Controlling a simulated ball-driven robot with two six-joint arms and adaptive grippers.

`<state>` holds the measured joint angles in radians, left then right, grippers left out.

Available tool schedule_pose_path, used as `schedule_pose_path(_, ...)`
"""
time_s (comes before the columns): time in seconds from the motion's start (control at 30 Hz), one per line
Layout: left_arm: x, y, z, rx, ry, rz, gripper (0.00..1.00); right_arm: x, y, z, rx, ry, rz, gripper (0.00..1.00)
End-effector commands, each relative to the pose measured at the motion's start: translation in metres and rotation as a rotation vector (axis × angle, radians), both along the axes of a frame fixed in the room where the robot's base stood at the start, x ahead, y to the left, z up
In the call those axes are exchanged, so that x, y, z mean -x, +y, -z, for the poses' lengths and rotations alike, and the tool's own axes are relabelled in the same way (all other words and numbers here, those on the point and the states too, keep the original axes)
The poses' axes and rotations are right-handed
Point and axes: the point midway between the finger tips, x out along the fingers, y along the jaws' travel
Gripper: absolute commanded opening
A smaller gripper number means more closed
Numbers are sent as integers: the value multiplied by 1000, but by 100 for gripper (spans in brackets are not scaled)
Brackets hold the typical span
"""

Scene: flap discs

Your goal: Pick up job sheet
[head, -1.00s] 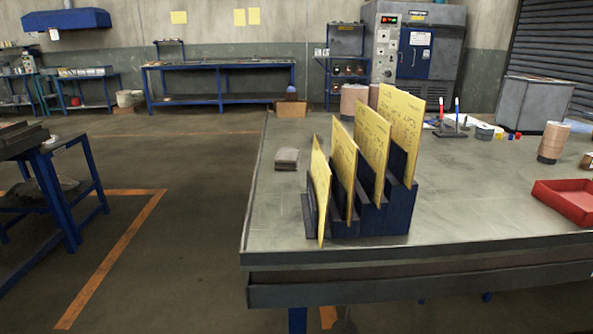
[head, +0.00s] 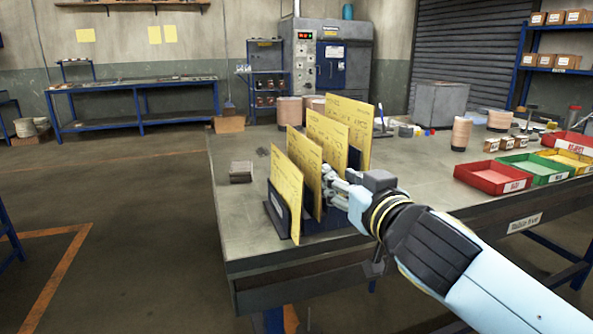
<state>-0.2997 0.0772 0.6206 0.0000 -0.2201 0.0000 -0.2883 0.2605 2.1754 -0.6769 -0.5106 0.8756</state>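Several yellow job sheets with handwriting stand upright in a dark blue stepped rack (head: 275,205) at the near left corner of the grey table. The front job sheet (head: 285,192) and the second job sheet (head: 303,158) are at the left; the taller job sheet (head: 328,136) and the tallest job sheet (head: 350,115) stand behind. My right gripper (head: 329,186) comes in from the lower right, with its fingers at the right edge of the second sheet. I cannot tell whether they are closed on it. The gripper hides part of the rack. My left gripper is out of view.
A small grey stack (head: 241,172) lies left of the rack. A red tray (head: 492,178), a green tray (head: 537,168) and a yellow tray (head: 570,158) line the right side. Brown cylinders (head: 461,133) stand farther back.

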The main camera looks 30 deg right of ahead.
Motion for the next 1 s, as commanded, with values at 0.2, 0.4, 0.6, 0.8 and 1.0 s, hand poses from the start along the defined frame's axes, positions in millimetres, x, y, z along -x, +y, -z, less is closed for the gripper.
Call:
schedule_pose_path(0.2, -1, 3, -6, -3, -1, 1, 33, -26, -2, -19, 0, -51, -16, 31)
schedule_pose_path(0.4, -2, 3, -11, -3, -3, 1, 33, -53, -8, -17, 0, -48, -16, 31)
schedule_pose_path(0.6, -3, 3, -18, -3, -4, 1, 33, -72, -9, -22, -3, -49, -15, 31)
schedule_pose_path(0.8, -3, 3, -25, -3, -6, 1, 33, -102, -12, -24, 0, -47, -15, 31)
schedule_pose_path(1.0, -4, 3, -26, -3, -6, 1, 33, -110, -14, -22, 0, -45, -16, 31)
